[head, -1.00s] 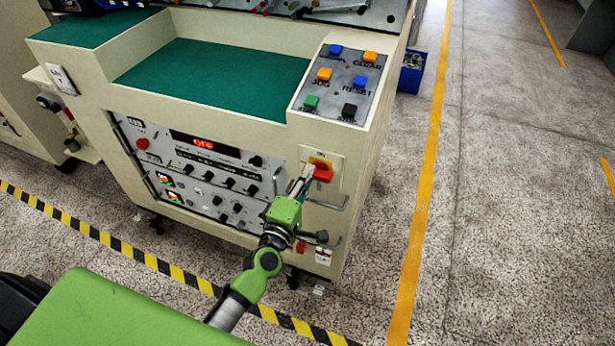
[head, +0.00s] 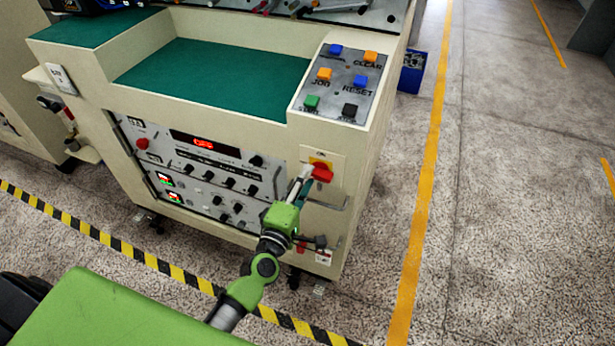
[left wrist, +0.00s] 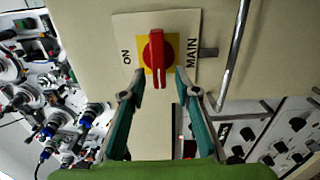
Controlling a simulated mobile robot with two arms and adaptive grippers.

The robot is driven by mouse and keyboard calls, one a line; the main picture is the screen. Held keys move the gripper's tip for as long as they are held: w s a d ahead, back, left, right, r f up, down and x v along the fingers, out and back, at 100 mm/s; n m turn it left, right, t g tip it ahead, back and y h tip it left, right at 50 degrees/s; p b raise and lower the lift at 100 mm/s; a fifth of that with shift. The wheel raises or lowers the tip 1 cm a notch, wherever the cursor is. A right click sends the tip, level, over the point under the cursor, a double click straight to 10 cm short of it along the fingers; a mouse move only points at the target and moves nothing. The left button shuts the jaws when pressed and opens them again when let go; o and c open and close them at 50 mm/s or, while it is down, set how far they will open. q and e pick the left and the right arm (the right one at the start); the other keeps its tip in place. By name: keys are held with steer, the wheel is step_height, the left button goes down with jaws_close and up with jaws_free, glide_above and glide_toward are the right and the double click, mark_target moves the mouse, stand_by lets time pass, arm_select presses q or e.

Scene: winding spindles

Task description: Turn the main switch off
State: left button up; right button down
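The main switch (head: 322,174) is a red rotary knob on a yellow plate, on the front panel of the cream machine, at the right. In the left wrist view the knob (left wrist: 157,60) stands lengthwise up and down in the picture, with "ON" to its left and "MAIN" to its right. My left gripper (head: 305,172) is at the switch. In the left wrist view its two teal fingers (left wrist: 160,82) are apart, one on each side of the knob's lower end, with gaps visible. Whether a fingertip touches the knob cannot be told. My right gripper is not in view.
A control panel (head: 205,180) with a red lit display and several black knobs is left of the switch. A metal handle (head: 328,206) sticks out just below the switch. Coloured buttons (head: 337,80) are on top. The floor right of the machine is clear beside a yellow line.

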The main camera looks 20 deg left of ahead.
arm_select(q)
steer(key=s, duration=1)
steer(key=shift+s+a, duration=0.2)
steer(key=shift+s, duration=0.15)
steer(key=s+f+m+g, duration=0.3)
steer(key=s+f+m, duration=0.1)
steer(key=f, duration=0.7)
steer(key=s+f+m+g+h, duration=0.1)
steer(key=s+f+m+g, duration=0.25)
steer(key=f, duration=0.85)
steer(key=s+f+m+g, duration=0.2)
steer(key=s+f+m, duration=0.3)
steer(key=f, duration=0.6)
steer(key=s+a+f+m+g, duration=0.1)
steer(key=s+f+m+g, duration=0.1)
steer(key=s+f, duration=0.3)
steer(key=s+a+f+m+g+y, duration=0.1)
steer(key=s+f+m+g, duration=0.2)
steer(key=s, duration=0.9)
steer(key=s+a+f+m+g, duration=0.2)
steer(key=s+f+g, duration=0.1)
steer(key=s+f, duration=0.5)
steer(key=shift+s+m+y, duration=0.3)
steer(key=shift+s+m, duration=0.05)
steer(key=shift+s, duration=0.05)
steer(key=shift+g, duration=0.25)
